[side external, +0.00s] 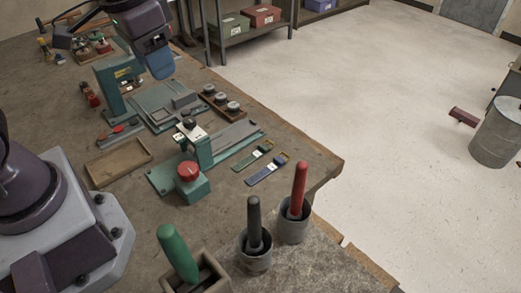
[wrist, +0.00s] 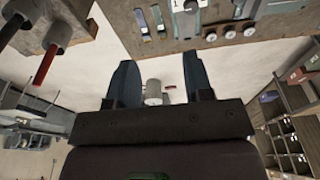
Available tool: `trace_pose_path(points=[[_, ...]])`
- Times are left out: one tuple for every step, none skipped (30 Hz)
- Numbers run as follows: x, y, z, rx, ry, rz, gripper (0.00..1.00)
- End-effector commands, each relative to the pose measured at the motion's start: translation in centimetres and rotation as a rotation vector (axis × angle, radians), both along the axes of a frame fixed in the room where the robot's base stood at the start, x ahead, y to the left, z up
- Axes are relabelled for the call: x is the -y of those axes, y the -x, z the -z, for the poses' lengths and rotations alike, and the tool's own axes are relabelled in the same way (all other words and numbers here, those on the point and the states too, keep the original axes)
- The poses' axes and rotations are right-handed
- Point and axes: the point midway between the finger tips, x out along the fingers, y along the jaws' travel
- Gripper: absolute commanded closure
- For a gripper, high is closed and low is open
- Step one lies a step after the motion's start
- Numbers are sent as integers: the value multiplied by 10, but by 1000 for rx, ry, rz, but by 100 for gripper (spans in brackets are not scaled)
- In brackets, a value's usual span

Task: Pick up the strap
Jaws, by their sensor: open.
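Two short straps lie side by side on the bench near its right edge: a green strap (side external: 253,161) and a blue strap (side external: 267,173), each with a pale label. Both also show at the top of the wrist view, the blue strap (wrist: 142,25) on the left and the green strap (wrist: 158,20) on the right. My gripper (side external: 160,68) is above the back of the bench, well apart from the straps. In the wrist view my gripper (wrist: 160,82) has its fingers spread, with nothing between them.
A teal stitcher with a red knob (side external: 188,172) stands left of the straps. Red, black and green handles (side external: 299,190) rise from holders in front. A tray of round weights (side external: 221,102) lies behind. A shallow wooden tray (side external: 118,162) is at left.

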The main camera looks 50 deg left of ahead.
Motion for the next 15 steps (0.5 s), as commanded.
trace_pose_path(points=[[2, -15, 12, -44, -1, 1, 53], [4, -24, 18, -63, -1, 2, 53], [5, -35, 27, -88, -2, 2, 53], [7, -44, 34, -105, -3, 2, 53], [8, -52, 42, -122, -3, 2, 53], [11, -64, 52, -144, -5, 2, 53], [12, -72, 61, -160, -6, 1, 53], [14, -80, 70, -175, -7, 0, 53], [16, -91, 83, -194, -9, -3, 53], [17, -100, 94, -207, -10, -5, 53], [19, -107, 104, -218, -11, -6, 53], [21, -117, 118, -232, -12, -9, 53], [22, -124, 128, -239, -13, -11, 53], [24, -131, 137, -246, -14, -13, 53], [25, -139, 149, -252, -15, -18, 53]])
